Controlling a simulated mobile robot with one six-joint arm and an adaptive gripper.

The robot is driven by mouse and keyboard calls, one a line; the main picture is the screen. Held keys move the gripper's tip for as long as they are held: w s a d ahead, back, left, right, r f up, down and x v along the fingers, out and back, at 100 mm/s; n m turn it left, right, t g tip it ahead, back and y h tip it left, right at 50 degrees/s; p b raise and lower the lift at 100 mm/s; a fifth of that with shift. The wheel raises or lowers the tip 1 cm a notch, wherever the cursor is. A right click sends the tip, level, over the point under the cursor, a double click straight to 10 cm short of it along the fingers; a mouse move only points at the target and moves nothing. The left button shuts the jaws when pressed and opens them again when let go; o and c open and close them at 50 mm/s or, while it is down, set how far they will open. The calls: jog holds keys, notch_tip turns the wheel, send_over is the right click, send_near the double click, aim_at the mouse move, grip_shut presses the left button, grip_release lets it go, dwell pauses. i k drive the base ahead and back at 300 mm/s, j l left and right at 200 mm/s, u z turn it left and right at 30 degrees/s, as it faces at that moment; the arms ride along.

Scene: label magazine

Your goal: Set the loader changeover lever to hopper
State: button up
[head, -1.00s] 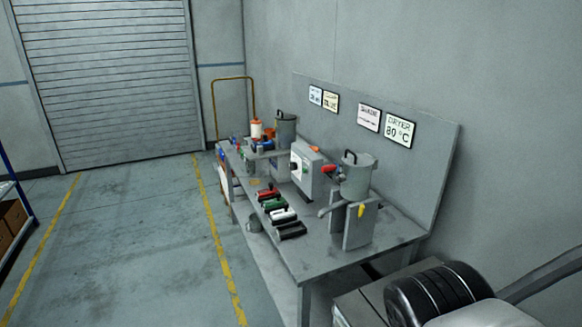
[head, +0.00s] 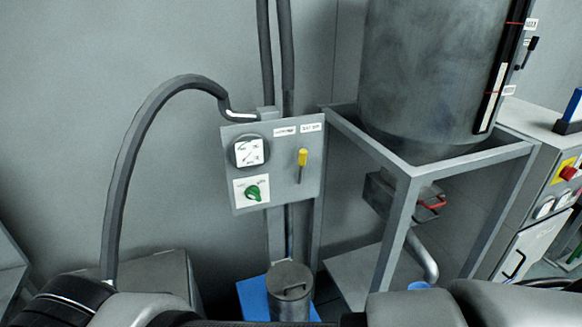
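A grey panel (head: 280,190) stands upright on a post in front of the wall. It carries a green knob (head: 253,192) on a white plate with markings too small to read. To its right is a lever with a yellow handle (head: 302,157), its handle end pointing up. Two small white labels sit above the lever, and I cannot read them. I cannot tell from the markings which of these controls is the loader changeover. Parts of my own arm show along the bottom edge, but my gripper is not in view.
A round gauge (head: 249,150) is above the knob. A hose (head: 135,150) arches to the panel's post from the left. A lidded metal canister (head: 290,290) stands below the panel. A large grey hopper (head: 430,80) on a frame (head: 398,225) stands close on the right.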

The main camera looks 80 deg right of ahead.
aim_at(303, 152)
jog(key=z, duration=2.85)
